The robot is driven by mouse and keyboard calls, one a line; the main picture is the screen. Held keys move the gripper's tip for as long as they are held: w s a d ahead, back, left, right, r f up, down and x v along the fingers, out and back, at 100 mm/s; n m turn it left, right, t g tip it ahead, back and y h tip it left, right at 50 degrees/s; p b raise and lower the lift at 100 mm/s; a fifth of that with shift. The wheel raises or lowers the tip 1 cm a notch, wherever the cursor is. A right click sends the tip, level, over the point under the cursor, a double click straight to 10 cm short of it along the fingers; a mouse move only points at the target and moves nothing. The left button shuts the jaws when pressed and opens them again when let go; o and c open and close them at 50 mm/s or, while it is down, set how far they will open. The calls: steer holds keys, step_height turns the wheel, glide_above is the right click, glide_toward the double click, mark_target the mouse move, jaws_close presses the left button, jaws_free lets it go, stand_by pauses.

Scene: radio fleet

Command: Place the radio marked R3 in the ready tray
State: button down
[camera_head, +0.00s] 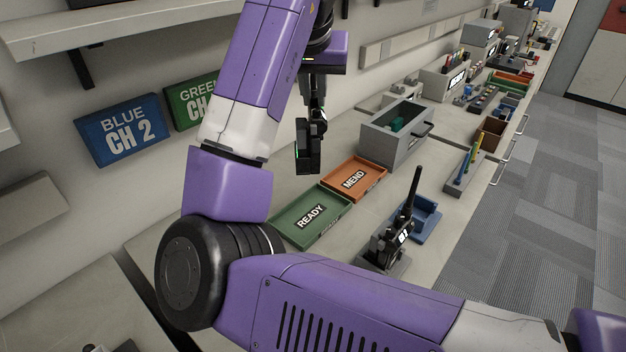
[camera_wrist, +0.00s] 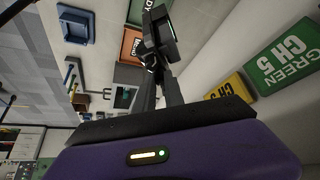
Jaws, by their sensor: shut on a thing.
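My gripper (camera_head: 313,116) hangs above the counter, near the wall, higher than the trays. It is shut on a black radio (camera_head: 309,152), which also shows beyond the fingers in the wrist view (camera_wrist: 161,32). No marking on the held radio can be read. The green ready tray (camera_head: 283,232) lies on the counter below and looks empty apart from its READY label. Its edge shows at the top of the wrist view (camera_wrist: 136,14). Another black radio (camera_head: 393,243) with a long antenna stands upright on the counter; its small white label is too small to read.
The orange MEND tray (camera_head: 373,188) adjoins the ready tray. A blue stand (camera_head: 427,222) is beside the standing radio. A grey open box (camera_head: 392,147) stands behind the trays. Blue (camera_head: 122,130) and green (camera_head: 190,104) channel signs are on the wall. My arm hides part of the counter.

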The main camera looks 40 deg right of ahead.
mark_target(314, 165)
step_height(314, 165, down, 16)
steer(key=shift+b, duration=0.65)
steer(key=shift+f, duration=0.15)
steer(key=c, duration=1.4)
jaws_free()
steer(key=shift+c, duration=0.2)
steer(key=v, duration=1.2)
steer(key=shift+p, duration=0.45)
